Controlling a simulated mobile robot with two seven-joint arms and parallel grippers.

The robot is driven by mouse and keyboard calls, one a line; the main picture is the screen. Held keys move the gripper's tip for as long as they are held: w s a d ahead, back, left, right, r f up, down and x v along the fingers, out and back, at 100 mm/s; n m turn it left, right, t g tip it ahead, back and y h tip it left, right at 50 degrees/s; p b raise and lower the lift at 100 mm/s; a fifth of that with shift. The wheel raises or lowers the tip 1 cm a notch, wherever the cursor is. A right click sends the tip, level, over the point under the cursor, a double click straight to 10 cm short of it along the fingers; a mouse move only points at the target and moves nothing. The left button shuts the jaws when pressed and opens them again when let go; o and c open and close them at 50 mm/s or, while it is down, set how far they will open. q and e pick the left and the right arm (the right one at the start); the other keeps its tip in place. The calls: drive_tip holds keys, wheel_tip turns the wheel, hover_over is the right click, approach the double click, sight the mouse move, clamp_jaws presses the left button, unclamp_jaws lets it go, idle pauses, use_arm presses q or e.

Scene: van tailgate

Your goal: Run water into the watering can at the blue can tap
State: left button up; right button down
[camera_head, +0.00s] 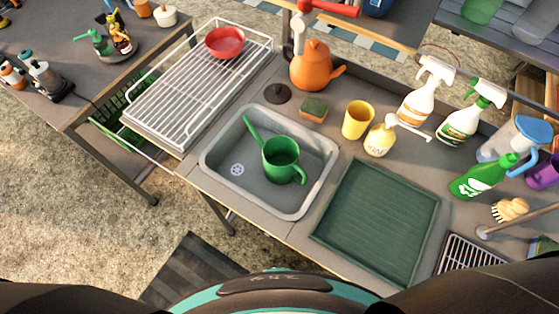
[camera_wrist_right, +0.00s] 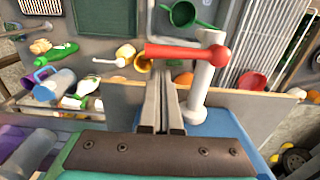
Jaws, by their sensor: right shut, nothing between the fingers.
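The green watering can (camera_head: 281,160) stands in the grey sink (camera_head: 207,160), its spout toward the upper left and its handle at right. No water shows in it. A pale upright tap post (camera_head: 298,38) with a red lever (camera_head: 335,9) is at the top edge of the head view. In the right wrist view the red lever (camera_wrist_right: 180,52) sits on the white post (camera_wrist_right: 204,80) above a blue body (camera_wrist_right: 215,125). My right gripper (camera_wrist_right: 161,82) is shut and empty, its tips close to the lever; contact cannot be told. My left gripper is not in view.
An orange kettle (camera_head: 312,66), sponge (camera_head: 313,109), yellow cup (camera_head: 357,120) and several bottles stand behind the sink. A green tray (camera_head: 375,225) lies right of the sink. A white rack (camera_head: 185,95) with a red bowl (camera_head: 225,42) is at left.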

idle(0.3)
drive_tip(key=shift+s+a+b, duration=1.05)
drive_tip(key=shift+s+a, duration=1.55)
drive_tip(key=shift+s, duration=0.2)
drive_tip(key=r+p, duration=0.1)
drive_tip(key=r, duration=0.1)
drive_tip(key=r+p, duration=0.2)
drive_tip(key=shift+w+d+r, duration=0.2)
drive_tip(key=shift+r, duration=0.15)
drive_tip(key=shift+a, duration=0.1)
drive_tip(key=a, duration=0.3)
drive_tip(key=a+p, duration=0.1)
drive_tip(key=a, duration=0.1)
drive_tip(key=shift+s+a, duration=0.2)
drive_tip(key=shift+a, duration=0.2)
drive_tip(key=shift+f, duration=0.1)
